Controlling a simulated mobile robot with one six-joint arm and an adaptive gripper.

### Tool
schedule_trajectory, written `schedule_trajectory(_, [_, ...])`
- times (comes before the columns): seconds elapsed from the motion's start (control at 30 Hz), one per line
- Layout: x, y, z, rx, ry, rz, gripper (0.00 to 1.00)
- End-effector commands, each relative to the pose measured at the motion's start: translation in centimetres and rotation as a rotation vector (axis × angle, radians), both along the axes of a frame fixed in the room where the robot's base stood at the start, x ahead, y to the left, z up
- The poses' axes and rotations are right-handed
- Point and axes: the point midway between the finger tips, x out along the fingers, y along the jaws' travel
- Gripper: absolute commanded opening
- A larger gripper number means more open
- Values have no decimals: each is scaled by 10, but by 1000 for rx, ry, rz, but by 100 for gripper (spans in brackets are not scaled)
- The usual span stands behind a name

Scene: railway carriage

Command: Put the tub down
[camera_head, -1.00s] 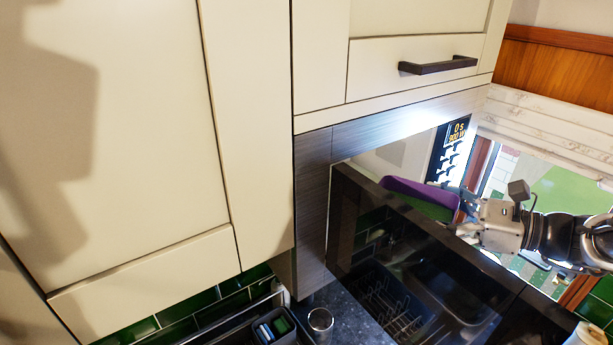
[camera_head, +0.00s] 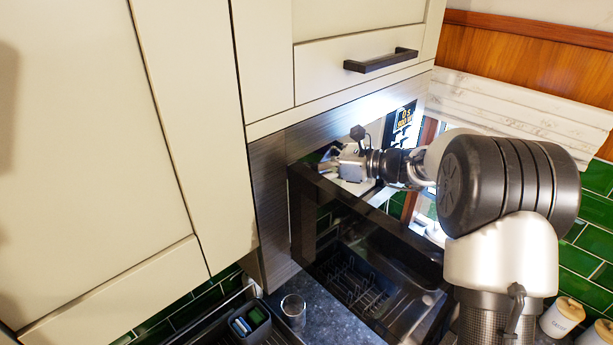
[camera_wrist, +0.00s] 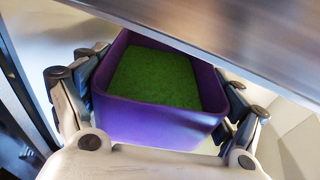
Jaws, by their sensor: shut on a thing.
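The tub (camera_wrist: 160,122) is purple with a green, grainy-looking filling, and shows large in the wrist view. My gripper (camera_wrist: 162,85) is shut on it, with fingers along its left and right sides. The tub appears roughly upright, and its far edge is partly covered by a grey metallic edge. What lies under it is hidden, so I cannot tell whether it touches a surface. In the head view my gripper (camera_head: 338,163) is at the upper corner of a dark glossy frame, and the tub cannot be made out there.
The grey metallic edge (camera_wrist: 225,45) crosses close above the tub. In the head view, the dark frame (camera_head: 305,215) stands beside a cream cabinet (camera_head: 180,120). A dish rack (camera_head: 352,285), a glass (camera_head: 293,308) and a caddy (camera_head: 250,322) are below. White canisters (camera_head: 562,317) stand at lower right.

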Motion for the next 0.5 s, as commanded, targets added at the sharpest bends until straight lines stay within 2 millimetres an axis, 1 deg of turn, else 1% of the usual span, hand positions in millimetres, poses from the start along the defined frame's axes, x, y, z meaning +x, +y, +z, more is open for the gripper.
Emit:
schedule_trajectory(0.03, [-1, -2, -10, 0, 5, 0, 50])
schedule_trajectory(0.1, [-2, -2, -20, 1, 5, -1, 50])
schedule_trajectory(0.27, [-1, -2, -31, 2, 1, 0, 50])
schedule_trajectory(0.5, [-2, -2, -64, 2, 4, 0, 50])
